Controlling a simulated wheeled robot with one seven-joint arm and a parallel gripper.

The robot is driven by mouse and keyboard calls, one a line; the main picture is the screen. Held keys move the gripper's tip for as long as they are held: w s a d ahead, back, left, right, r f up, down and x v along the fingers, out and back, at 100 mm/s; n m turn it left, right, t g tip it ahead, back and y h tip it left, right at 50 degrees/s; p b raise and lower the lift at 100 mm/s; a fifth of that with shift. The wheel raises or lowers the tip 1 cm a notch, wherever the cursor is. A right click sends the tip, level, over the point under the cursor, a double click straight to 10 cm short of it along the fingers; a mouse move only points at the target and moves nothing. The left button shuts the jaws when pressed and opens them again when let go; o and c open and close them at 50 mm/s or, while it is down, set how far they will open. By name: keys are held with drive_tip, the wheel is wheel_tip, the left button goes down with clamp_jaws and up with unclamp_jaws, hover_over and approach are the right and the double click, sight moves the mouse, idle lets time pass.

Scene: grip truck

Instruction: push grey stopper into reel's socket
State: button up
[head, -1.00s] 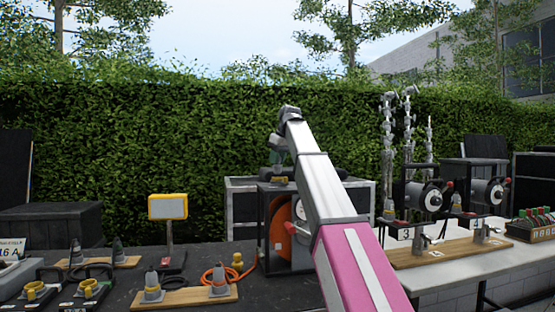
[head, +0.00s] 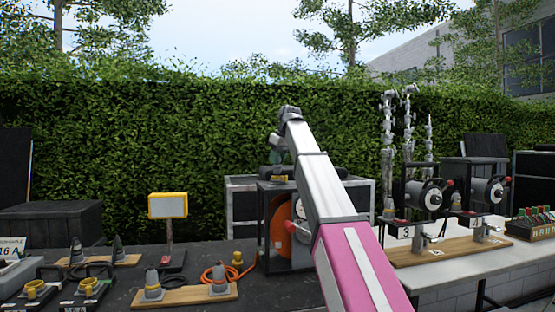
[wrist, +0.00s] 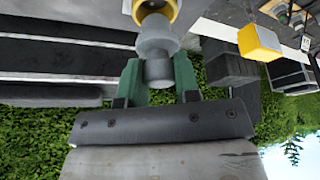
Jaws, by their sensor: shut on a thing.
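The grey stopper (wrist: 156,45) is between the green fingers of my gripper (wrist: 157,82) in the wrist view, and the fingers are shut on it. A yellow ring (wrist: 170,8) is at the stopper's far end, cut off by the picture's top edge. I cannot tell how deep the stopper sits in it. In the head view my gripper (head: 276,156) is just above the reel's dark frame, over a small yellow part (head: 279,178). The orange reel (head: 281,231) stands in that frame on the dark table, partly hidden by my arm.
A wooden board (head: 190,296) with grey and yellow plugs lies left of the reel, beside an orange cable (head: 210,272). A yellow-framed sign (head: 168,206) stands behind it. Two more reels (head: 428,194) stand on the right bench. A hedge closes the back.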

sight(277, 166)
drive_tip(key=shift+f, duration=1.65)
idle(0.6)
drive_tip(key=o, duration=1.3)
drive_tip(key=shift+r, duration=0.1)
drive_tip(key=shift+r, duration=2.4)
drive_tip(key=shift+s, duration=0.15)
